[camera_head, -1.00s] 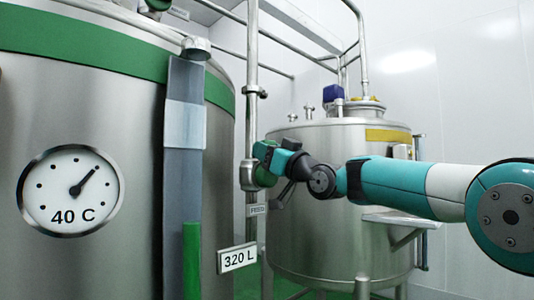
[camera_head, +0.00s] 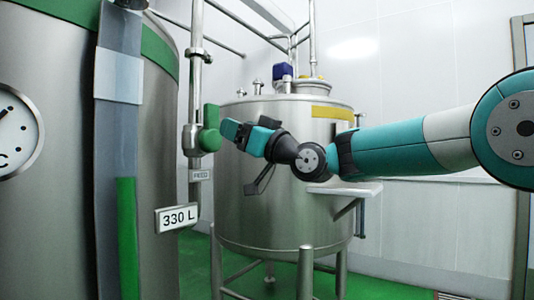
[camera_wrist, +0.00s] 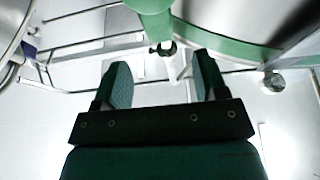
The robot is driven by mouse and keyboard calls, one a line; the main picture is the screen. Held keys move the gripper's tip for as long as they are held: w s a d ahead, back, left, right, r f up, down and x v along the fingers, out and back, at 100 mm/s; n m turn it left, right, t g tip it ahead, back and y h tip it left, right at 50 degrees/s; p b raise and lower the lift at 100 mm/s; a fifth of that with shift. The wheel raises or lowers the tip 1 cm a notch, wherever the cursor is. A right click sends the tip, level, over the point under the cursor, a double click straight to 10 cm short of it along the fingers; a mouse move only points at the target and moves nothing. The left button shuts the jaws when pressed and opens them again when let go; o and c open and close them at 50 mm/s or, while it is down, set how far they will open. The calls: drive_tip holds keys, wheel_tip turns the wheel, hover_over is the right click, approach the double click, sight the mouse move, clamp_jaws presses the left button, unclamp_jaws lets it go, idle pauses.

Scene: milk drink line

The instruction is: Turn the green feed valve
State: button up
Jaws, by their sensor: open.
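The green feed valve handle (camera_head: 210,128) stands roughly upright on the right side of a steel valve body (camera_head: 191,140), on a vertical pipe beside the large left tank. A small label (camera_head: 202,175), too small to read surely, hangs below it. My gripper (camera_head: 243,131) is just right of the handle, apart from it as far as I can tell. In the wrist view my gripper (camera_wrist: 162,80) has its two teal fingers spread with nothing between them. A green part (camera_wrist: 150,18), apparently the handle, shows beyond the fingertips at the top.
A smaller steel tank (camera_head: 270,200) on legs stands behind my arm, with a small shelf (camera_head: 345,188). The green floor is clear at the lower right.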

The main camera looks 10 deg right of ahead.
drive_tip(key=b+v, duration=0.1)
drive_tip(key=v, duration=0.6)
drive_tip(key=shift+s+d+b, duration=0.15)
drive_tip(key=shift+b, duration=0.15)
drive_tip(key=shift+f, duration=0.25)
drive_tip(key=s+f+m+g+h, duration=0.1)
drive_tip(key=s+f+g+h, duration=0.3)
drive_tip(key=s+f, duration=0.4)
drive_tip(key=s+f+g+h, duration=0.35)
drive_tip(key=s+f, duration=0.25)
drive_tip(key=f, duration=0.5)
drive_tip(key=s+d+f+m+g+h, duration=0.1)
drive_tip(key=s+d+f+g+h, duration=0.25)
drive_tip(key=s+f, duration=0.4)
drive_tip(key=s+d+f+m+g+h, duration=0.1)
drive_tip(key=s+d+f+g+h, duration=0.3)
drive_tip(key=s, duration=0.6)
wheel_tip(320, 180, up, 22)
drive_tip(key=d+y+p, duration=0.1)
drive_tip(key=y+p, duration=0.1)
drive_tip(key=p, duration=2)
drive_tip(key=shift+f+t+p, duration=0.25)
drive_tip(key=shift+t+p, duration=0.05)
drive_tip(key=shift+p, duration=0.05)
